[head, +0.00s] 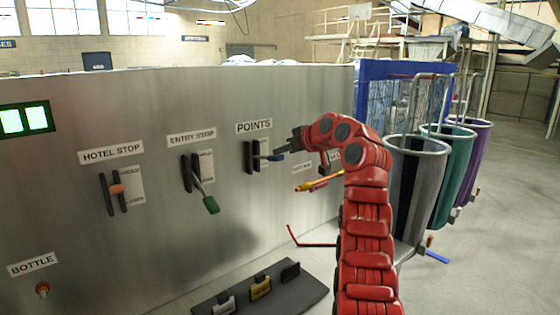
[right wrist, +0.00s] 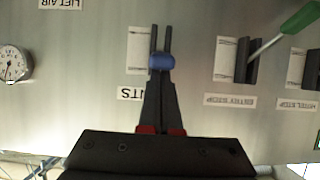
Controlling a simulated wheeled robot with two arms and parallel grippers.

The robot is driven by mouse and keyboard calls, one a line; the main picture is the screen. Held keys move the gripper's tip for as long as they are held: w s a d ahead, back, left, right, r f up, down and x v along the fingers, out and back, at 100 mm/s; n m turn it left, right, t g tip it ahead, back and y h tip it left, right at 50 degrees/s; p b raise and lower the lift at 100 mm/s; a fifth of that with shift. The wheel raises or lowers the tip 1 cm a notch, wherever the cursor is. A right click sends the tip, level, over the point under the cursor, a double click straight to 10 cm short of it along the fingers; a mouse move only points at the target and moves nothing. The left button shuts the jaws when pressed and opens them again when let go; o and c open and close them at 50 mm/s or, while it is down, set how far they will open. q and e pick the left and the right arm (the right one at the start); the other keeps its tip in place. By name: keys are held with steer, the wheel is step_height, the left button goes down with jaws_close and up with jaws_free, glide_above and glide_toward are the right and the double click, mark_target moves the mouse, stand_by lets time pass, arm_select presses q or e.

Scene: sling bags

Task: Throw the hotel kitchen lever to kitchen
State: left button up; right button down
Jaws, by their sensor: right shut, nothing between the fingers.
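A grey panel (head: 90,215) carries three slotted levers labelled HOTEL STOP, ENTRY STOP and POINTS. No label that I can read says hotel kitchen. The POINTS lever has a blue knob (head: 276,157) and a black slotted bracket, with a small unreadable plate beside it. My right gripper (head: 287,147) is shut and empty, its fingertips at the blue knob. The upside-down right wrist view shows the blue knob (right wrist: 161,62) right at the tips of my right gripper (right wrist: 160,84); I cannot tell whether they touch. My left gripper is not in view.
The green-handled ENTRY STOP lever (head: 210,204) and orange-knobbed HOTEL STOP lever (head: 117,189) are to the left. A yellow-orange handle (head: 318,181) sticks out below my right wrist. A dark base with several small levers (head: 262,288) lies low in front. Bins (head: 415,190) stand right.

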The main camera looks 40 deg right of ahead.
step_height(320, 180, down, 11)
steer(key=t+b, duration=0.6)
steer(key=b, duration=1.1)
steer(key=shift+s+y+b, duration=0.25)
steer(key=shift+y+b, duration=0.05)
steer(key=shift+b, duration=0.1)
steer(key=shift+f, duration=0.1)
